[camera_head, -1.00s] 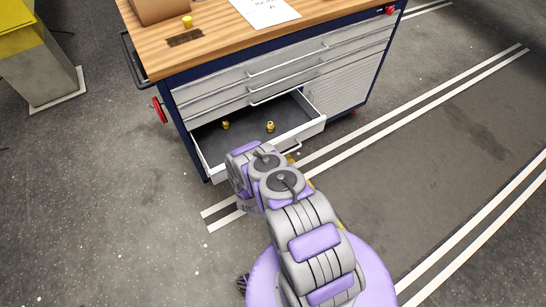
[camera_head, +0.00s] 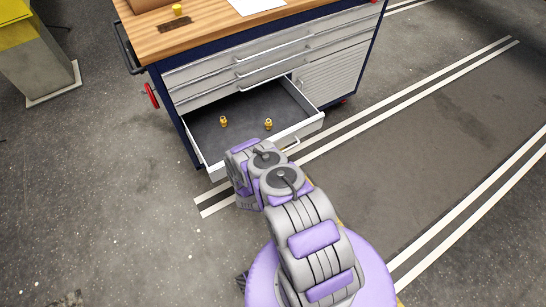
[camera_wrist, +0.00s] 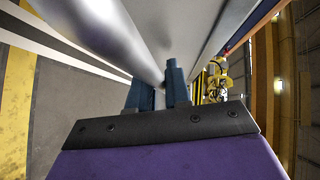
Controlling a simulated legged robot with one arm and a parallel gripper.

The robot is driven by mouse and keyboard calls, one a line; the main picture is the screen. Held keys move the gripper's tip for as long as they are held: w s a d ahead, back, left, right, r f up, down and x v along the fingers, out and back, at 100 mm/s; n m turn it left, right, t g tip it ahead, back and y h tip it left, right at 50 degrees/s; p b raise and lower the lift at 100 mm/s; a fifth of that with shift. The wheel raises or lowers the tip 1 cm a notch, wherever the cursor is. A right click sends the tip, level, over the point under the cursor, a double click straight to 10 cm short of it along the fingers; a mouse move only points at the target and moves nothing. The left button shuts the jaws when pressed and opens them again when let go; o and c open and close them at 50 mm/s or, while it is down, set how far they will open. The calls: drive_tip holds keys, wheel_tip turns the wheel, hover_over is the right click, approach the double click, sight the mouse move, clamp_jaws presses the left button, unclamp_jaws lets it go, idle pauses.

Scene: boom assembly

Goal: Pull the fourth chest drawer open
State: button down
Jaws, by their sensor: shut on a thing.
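The chest (camera_head: 172,97) has a dark blue frame and grey drawer fronts. Its low drawer (camera_head: 308,129), below the closed ones, stands well out and shows a dark floor. The right end of its handle (camera_head: 293,145) shows beside my arm. In the wrist view, the two blue fingers of my gripper (camera_wrist: 158,84) are closed around the silver handle bar (camera_wrist: 125,35). In the head view, my arm hides the gripper and the middle of the drawer front.
Two small brass pieces (camera_head: 223,122) (camera_head: 268,125) stand in the open drawer. The closed drawers (camera_head: 210,73) and wooden top (camera_head: 210,33) are above. A yellow-topped grey box (camera_head: 45,70) is at left. The floor around my base is clear.

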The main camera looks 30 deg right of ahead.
drive_tip(key=c, duration=1.3)
unclamp_jaws()
drive_tip(key=shift+s+d+f, duration=0.15)
drive_tip(key=shift+d+f, duration=0.05)
drive_tip(key=shift+d, duration=0.15)
drive_tip(key=shift+o, duration=0.6)
drive_tip(key=shift+a+r, duration=0.15)
drive_tip(key=shift+a, duration=0.25)
drive_tip(key=v, duration=1.6)
drive_tip(key=shift+s, duration=0.4)
drive_tip(key=shift+a, duration=0.1)
